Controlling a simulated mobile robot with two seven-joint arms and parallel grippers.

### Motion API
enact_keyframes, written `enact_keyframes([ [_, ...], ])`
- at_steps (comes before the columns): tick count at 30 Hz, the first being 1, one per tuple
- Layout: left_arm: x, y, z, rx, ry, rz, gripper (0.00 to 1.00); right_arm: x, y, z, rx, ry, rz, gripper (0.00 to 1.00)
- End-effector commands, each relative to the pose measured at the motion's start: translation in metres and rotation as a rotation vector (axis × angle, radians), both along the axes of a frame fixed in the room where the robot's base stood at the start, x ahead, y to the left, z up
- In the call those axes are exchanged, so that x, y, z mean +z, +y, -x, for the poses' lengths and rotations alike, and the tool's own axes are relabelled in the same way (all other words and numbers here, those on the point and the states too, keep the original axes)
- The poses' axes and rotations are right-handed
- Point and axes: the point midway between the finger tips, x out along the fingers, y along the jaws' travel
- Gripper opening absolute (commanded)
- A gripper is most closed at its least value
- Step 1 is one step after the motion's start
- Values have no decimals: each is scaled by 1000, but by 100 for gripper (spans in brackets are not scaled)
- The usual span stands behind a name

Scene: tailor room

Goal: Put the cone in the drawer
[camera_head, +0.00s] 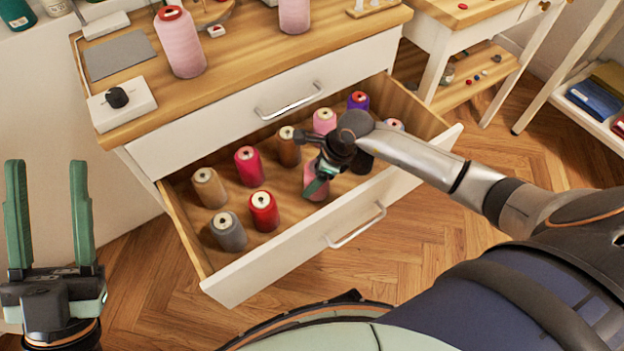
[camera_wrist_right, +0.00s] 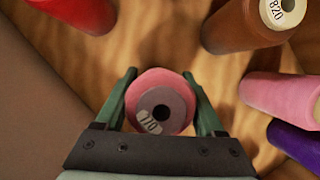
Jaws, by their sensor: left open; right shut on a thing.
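A pink thread cone (camera_wrist_right: 163,103) is between the fingers of my right gripper (camera_wrist_right: 163,110), which is shut on it. In the head view the same pink cone (camera_head: 315,178) is partly hidden by my right gripper (camera_head: 328,172). It is inside the open lower drawer (camera_head: 290,247), among other cones; whether its base touches the drawer floor I cannot tell. My left gripper (camera_head: 50,225) is open and empty, left of the cabinet.
The drawer holds several upright cones: tan (camera_head: 209,188), grey (camera_head: 228,231), red (camera_head: 264,211), crimson (camera_head: 249,166), brown (camera_head: 288,146), pink (camera_head: 325,121) and purple (camera_head: 358,101). The upper drawer (camera_head: 250,110) is shut. A shelf with blue books (camera_head: 594,100) stands at the right.

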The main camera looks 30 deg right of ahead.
Motion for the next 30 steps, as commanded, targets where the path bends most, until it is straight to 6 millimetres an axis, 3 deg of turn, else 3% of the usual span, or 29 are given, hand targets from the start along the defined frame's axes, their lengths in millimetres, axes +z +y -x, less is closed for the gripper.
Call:
enact_keyframes([
  [14,6,-1,8,-11,-50,-1,50,-9,0,0,0,-1,1,0],
  [15,8,-2,9,-13,-53,-1,50,-8,0,0,0,-1,1,74],
  [22,8,-2,9,-13,-52,0,50,-8,0,0,0,1,1,100],
  [30,9,-2,9,-13,-51,1,50,-6,0,0,0,0,0,100],
])
